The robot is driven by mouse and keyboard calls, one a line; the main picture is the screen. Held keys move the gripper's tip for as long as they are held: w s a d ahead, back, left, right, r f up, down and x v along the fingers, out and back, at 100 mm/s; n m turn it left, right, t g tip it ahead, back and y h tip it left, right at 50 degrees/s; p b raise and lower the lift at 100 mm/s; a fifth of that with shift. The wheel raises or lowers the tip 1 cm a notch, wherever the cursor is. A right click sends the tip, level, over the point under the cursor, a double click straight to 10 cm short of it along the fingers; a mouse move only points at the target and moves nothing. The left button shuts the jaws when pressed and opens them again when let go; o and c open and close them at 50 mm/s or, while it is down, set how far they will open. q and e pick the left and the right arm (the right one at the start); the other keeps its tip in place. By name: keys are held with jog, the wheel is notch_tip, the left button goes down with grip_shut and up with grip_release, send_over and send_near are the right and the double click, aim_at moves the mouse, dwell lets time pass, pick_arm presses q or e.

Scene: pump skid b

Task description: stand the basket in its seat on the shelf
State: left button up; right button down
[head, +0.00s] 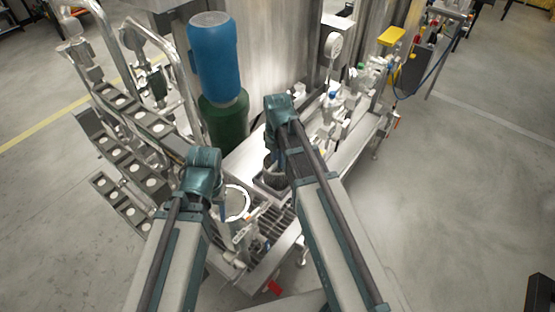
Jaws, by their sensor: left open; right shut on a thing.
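A dark ribbed basket (271,169) is below my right gripper (273,152), in the middle of the head view. My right gripper is shut on it from above; the forearm hides part of the grip. The basket is at a dark tray-like piece (268,182) on the skid; I cannot tell whether it touches it. My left gripper (223,205) is open, beside a round metal housing with a bright rim (238,203). Its fingers are mostly hidden by my wrist. I cannot make out the basket's seat clearly.
A blue and green motor (215,65) stands behind my arms. Angled plates with round pale discs (125,165) stand at the left. Valves and pipes (335,115) line the skid at the right. A slatted grating (275,222) lies in front.

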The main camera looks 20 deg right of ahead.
jog(key=shift+f, duration=0.1)
dwell(0.4)
jog(key=c, duration=0.8)
grip_release()
jog(key=shift+c, duration=0.2)
jog(key=shift+r+p, duration=3.45)
jog(key=shift+r, duration=0.1)
